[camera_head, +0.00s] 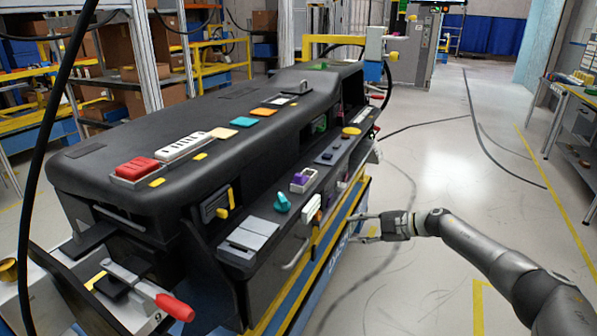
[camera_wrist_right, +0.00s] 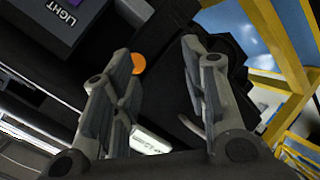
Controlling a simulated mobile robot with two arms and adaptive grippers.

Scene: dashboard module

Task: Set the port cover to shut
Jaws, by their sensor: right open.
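The black dashboard module (camera_head: 215,100) stands on a blue and yellow frame, its control-covered side facing my right arm. I cannot tell for certain which part is the port cover. My right gripper (camera_head: 358,228) is open and empty, just right of the module's lower side in the head view. In the right wrist view the open fingers (camera_wrist_right: 157,50) point at dark panels. A small orange disc (camera_wrist_right: 138,63) shows beside the left finger, partly hidden by it. A white part (camera_wrist_right: 148,140) shows lower down between the fingers. My left gripper is not in view.
A purple switch (camera_head: 301,181) and a teal knob (camera_head: 282,203) sit on the side ledge. A red-handled lever (camera_head: 174,307) sticks out at the near end. Yellow frame bars (camera_wrist_right: 275,45) lie right of the fingers. Open floor (camera_head: 430,150) lies right of the module.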

